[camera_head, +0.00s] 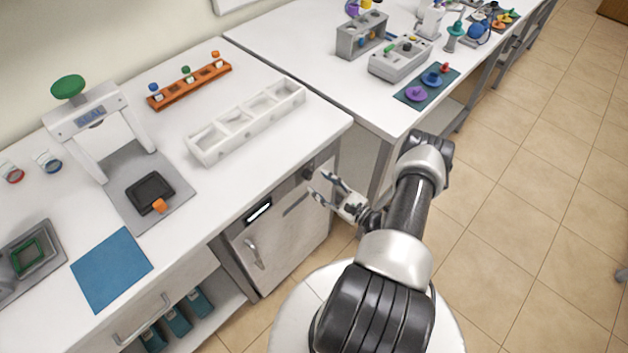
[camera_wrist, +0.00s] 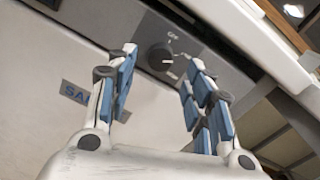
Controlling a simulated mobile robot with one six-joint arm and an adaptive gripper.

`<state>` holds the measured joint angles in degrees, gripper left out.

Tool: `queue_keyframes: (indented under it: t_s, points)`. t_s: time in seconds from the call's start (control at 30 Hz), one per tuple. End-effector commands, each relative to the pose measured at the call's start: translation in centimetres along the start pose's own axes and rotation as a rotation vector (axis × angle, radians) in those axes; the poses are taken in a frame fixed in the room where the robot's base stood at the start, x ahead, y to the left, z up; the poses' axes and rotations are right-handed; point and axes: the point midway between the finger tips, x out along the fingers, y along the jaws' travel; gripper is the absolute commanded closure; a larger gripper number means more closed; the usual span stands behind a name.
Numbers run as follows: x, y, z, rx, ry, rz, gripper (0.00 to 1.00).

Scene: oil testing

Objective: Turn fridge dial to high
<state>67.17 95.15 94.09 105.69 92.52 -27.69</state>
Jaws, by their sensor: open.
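The small fridge (camera_head: 290,240) stands under the white bench, with a grey control strip along its top. Its round dark dial (camera_head: 308,173) is at the strip's right end. In the wrist view the dial (camera_wrist: 160,57) shows between and beyond my fingertips, with an OFF mark at its upper right. Other marks beside it are too small or hidden to read surely, and I cannot tell its exact setting. My gripper (camera_head: 321,184) is open and empty in front of the dial. In the wrist view my gripper (camera_wrist: 163,57) has one blue-padded finger on each side, apparently apart from the dial.
The bench edge (camera_wrist: 265,45) juts out close above the dial. A lit display (camera_head: 259,212) and a door handle (camera_head: 254,255) are left of it. A white rack (camera_head: 193,153) and an orange rack (camera_head: 190,86) stand on the bench.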

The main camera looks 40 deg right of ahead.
Motion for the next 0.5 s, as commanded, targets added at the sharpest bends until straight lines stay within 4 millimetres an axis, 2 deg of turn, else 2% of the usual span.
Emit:
queue_keyframes:
  t_s: [0.03,0.2,0.5]
  points:
    - [1.0,0.2,0.0,-0.002,-0.003,0.005,0.53]
    - [3.0,0.1,0.0,-0.001,-0.001,0.003,0.53]
    - [3.8,0.0,0.0,0.000,0.000,0.000,0.53]
